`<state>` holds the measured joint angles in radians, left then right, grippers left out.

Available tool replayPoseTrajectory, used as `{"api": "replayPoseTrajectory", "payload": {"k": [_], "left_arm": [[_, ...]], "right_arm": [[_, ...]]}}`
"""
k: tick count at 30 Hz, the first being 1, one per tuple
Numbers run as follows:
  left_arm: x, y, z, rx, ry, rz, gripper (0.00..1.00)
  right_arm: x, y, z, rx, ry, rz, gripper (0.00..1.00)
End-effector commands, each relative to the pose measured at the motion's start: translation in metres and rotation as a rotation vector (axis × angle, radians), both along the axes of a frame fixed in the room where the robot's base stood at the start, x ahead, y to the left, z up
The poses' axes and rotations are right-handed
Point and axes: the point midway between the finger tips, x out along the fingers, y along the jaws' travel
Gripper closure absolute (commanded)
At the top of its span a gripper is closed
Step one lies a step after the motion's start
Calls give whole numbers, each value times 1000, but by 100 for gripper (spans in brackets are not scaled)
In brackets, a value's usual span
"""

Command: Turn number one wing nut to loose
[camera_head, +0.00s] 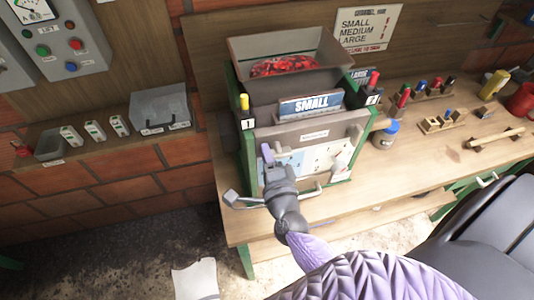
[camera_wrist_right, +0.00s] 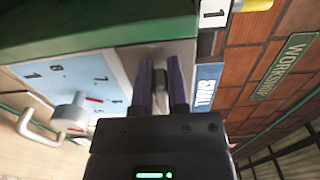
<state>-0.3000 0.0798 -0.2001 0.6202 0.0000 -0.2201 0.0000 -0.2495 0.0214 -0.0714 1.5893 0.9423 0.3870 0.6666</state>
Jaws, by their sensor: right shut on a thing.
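A green-framed machine with a grey front (camera_head: 312,130) stands on the bench, with a blue "SMALL" sign (camera_head: 310,104) on it. A "1" label (camera_head: 248,124) with a yellow piece (camera_head: 244,102) above it is at its upper left corner; the label also shows in the right wrist view (camera_wrist_right: 206,14). My right gripper (camera_head: 267,154) is at the front's left side, below that label. In the right wrist view its two dark purple fingers (camera_wrist_right: 162,85) are shut on a small grey metal piece (camera_wrist_right: 159,77), seemingly the number one wing nut. The fingers hide most of it. My left gripper is not in view.
A light blue numbered panel (camera_wrist_right: 85,75) with a red-marked knob (camera_wrist_right: 72,113) is beside the fingers. A metal bar handle (camera_head: 312,191) sticks out low on the front.

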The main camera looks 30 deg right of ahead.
Motion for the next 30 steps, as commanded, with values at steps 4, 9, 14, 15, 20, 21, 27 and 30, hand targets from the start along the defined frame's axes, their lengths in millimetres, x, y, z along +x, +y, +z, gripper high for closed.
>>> {"api": "replayPoseTrajectory", "payload": {"k": [4, 9, 14, 15, 20, 21, 27, 30], "left_arm": [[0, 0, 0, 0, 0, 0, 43], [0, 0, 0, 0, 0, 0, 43], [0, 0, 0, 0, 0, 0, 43], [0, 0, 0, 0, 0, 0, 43], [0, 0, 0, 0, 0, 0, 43], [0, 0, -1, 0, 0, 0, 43], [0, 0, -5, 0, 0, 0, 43], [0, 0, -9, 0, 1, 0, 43]], "right_arm": [[0, 0, -1, 1, 2, 0, 100], [0, 0, -1, 2, 1, 0, 51], [0, 0, 0, 2, 1, 0, 46], [0, 0, 0, 2, 1, 0, 46], [-4, 1, -1, 1, 2, 0, 46], [-8, 2, -2, 2, 3, 1, 46], [-51, 12, -3, 2, 6, 1, 46], [-74, 17, -3, 2, 6, 1, 46]]}}
